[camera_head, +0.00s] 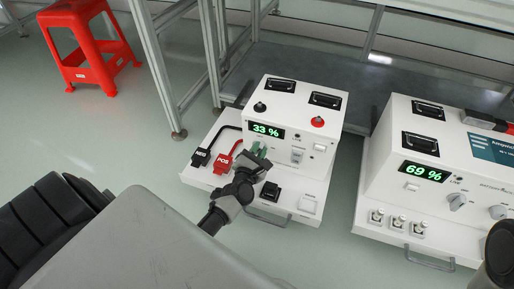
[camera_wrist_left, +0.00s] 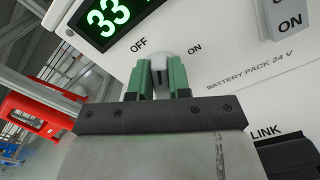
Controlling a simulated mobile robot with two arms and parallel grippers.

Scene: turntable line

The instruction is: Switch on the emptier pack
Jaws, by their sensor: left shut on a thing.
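The left battery pack (camera_head: 270,182) is a white box whose green display (camera_head: 266,130) reads 33 %. The right battery pack (camera_head: 400,226) has a display (camera_head: 425,172) reading 69 %. My left gripper (camera_head: 257,151) is at the front panel of the 33 % pack, just below its display. In the left wrist view its green fingertips are shut on a grey rotary knob (camera_wrist_left: 158,66), below and between the OFF and ON labels. I cannot tell which setting the knob is at. The knob is hidden in the head view. My right gripper is not in view.
Black NEG (camera_head: 200,157) and red POS (camera_head: 222,163) connectors lie left of my left gripper on the 33 % pack's ledge. A lever switch (camera_head: 297,155) is to its right. A red stool (camera_head: 88,45) stands back left. A floor gap separates the packs.

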